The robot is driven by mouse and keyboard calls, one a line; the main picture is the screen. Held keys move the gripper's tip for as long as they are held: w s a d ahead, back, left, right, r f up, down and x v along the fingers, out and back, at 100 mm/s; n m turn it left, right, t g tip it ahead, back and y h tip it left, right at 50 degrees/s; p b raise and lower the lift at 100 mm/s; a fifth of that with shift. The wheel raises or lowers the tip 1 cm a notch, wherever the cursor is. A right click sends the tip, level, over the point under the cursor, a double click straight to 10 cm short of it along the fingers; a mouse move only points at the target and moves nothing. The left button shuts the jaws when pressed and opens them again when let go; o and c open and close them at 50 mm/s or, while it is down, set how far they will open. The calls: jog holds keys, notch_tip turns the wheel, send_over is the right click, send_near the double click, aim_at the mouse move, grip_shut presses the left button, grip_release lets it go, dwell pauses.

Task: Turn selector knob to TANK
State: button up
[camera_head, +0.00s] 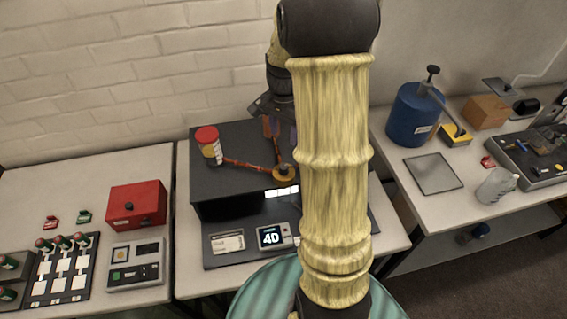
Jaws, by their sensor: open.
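A round brass-coloured fitting with a dark centre (284,172) sits on the black bench unit (235,185); it looks like the selector knob, but its markings are too small to read. Orange-brown lines run from it toward a red-capped cylinder (209,146) at the left and up toward my gripper. No TANK label can be read. My gripper (279,130) is open above the back of the black unit, behind and above the fitting and apart from it. My yellow arm hides the unit's right part.
A small display (273,236) and a white card (227,242) lie in front of the unit. A red box (137,204) and switch panels stand on the left table. A blue tank (414,115) and a grey plate (433,174) are on the right table.

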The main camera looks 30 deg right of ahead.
aim_at(284, 166)
notch_tip(284, 166, down, 14)
jog(key=p, duration=0.2)
jog(key=shift+f+p, duration=0.15)
jog(key=shift+p, duration=0.2)
jog(key=shift+c, duration=0.2)
jog(key=c, duration=1)
